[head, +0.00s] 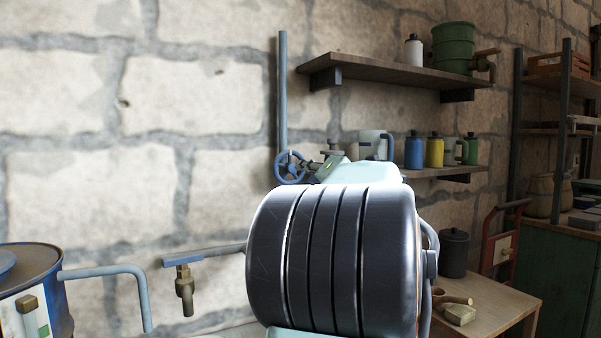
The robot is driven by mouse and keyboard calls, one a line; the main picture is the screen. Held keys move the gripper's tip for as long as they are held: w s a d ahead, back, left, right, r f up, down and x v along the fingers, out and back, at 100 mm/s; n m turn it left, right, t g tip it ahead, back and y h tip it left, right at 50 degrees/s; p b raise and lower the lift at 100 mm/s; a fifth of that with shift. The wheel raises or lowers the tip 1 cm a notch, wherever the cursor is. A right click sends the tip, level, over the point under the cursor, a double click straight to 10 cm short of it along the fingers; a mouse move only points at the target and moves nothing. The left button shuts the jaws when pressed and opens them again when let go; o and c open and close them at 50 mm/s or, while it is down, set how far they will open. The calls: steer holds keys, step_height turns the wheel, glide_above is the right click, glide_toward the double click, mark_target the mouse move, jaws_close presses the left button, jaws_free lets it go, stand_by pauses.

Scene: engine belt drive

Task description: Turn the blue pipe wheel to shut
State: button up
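The blue pipe wheel (290,167) is a small spoked handwheel near the middle of the head view. It sits at the lower part of a grey-blue vertical pipe (283,90) that runs up in front of the stone wall. A small valve fitting (331,155) shows just to its right. The wheel's lower right side is close to the top of a big dark grooved drum in the picture. Whether the wheel is open or shut cannot be told. My gripper is not in view.
The dark grooved drum (335,255) fills the lower middle, below the wheel. A brass tap (184,285) and a blue barrel (40,290) stand at left. Shelves (400,72) with bottles and a green bucket (453,48) are at right, above a wooden table (490,300).

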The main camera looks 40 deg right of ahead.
steer(key=shift+v, duration=1.75)
